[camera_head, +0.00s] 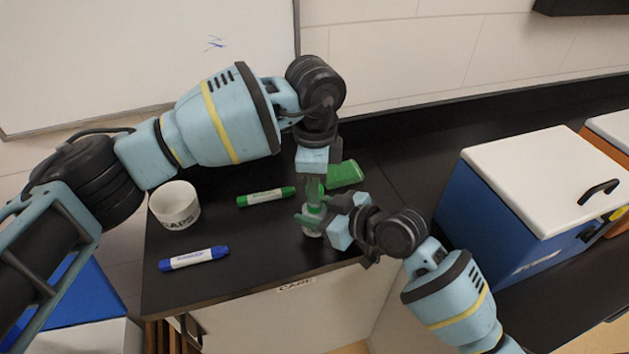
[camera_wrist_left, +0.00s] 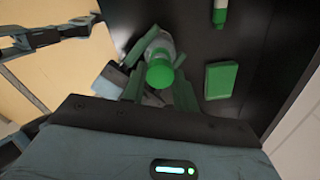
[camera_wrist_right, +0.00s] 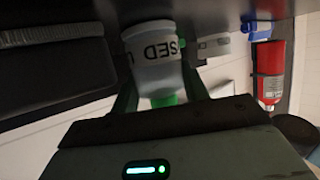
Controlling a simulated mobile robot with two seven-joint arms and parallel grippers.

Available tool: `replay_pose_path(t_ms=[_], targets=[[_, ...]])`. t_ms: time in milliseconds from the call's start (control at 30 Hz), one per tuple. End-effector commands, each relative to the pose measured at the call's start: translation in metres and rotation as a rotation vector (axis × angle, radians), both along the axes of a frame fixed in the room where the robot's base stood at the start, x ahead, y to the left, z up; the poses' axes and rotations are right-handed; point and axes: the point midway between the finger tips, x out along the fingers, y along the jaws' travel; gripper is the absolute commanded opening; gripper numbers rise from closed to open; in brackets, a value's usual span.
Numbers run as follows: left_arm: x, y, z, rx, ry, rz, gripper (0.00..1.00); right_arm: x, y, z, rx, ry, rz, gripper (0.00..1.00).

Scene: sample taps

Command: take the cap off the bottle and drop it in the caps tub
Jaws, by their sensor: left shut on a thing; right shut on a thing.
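The clear bottle (camera_head: 312,230) stands near the front edge of the black counter, its lettered label showing in the right wrist view (camera_wrist_right: 152,50). My right gripper (camera_head: 312,220) is shut on the bottle's body from the right. The green cap (camera_wrist_left: 160,74) is at the bottle's mouth, with my left gripper (camera_wrist_left: 160,88) shut on it from above. Whether the cap is loose from the neck I cannot tell. The white caps tub (camera_head: 174,206), lettered CAPS, stands to the left on the counter; its inside is only partly seen.
A green block (camera_head: 345,174) lies behind the bottle. A blue box with a white lid (camera_head: 540,180) stands at right. A whiteboard (camera_head: 130,50) is behind.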

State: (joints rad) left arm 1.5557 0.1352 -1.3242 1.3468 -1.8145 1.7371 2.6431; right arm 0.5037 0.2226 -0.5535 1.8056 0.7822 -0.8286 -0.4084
Motion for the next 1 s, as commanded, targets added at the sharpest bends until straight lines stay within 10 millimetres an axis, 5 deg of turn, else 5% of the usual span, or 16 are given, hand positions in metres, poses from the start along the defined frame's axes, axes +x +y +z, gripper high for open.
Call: replay_pose_path(t_ms=[333,600,633,800,1000], targets=[[0.0,0.0,0.035,-0.001,-0.002,0.0,0.02,0.0,0.0,0.0,0.0,0.0,0.0,0.0],[0.0,0.0,0.039,-0.001,0.0,0.0,0.02,0.0,0.0,0.0,0.0,0.0,0.0,0.0],[0.0,0.0,0.039,-0.001,0.0,0.0,0.02,0.0,0.0,0.0,0.0,0.0,0.0,0.49],[0.0,0.0,0.039,-0.001,0.0,0.0,0.02,0.0,0.0,0.0,0.0,0.0,0.0,0.7],[0.0,0.0,0.039,-0.001,0.0,0.0,0.02,0.0,0.0,0.0,0.0,0.0,0.0,0.7]])
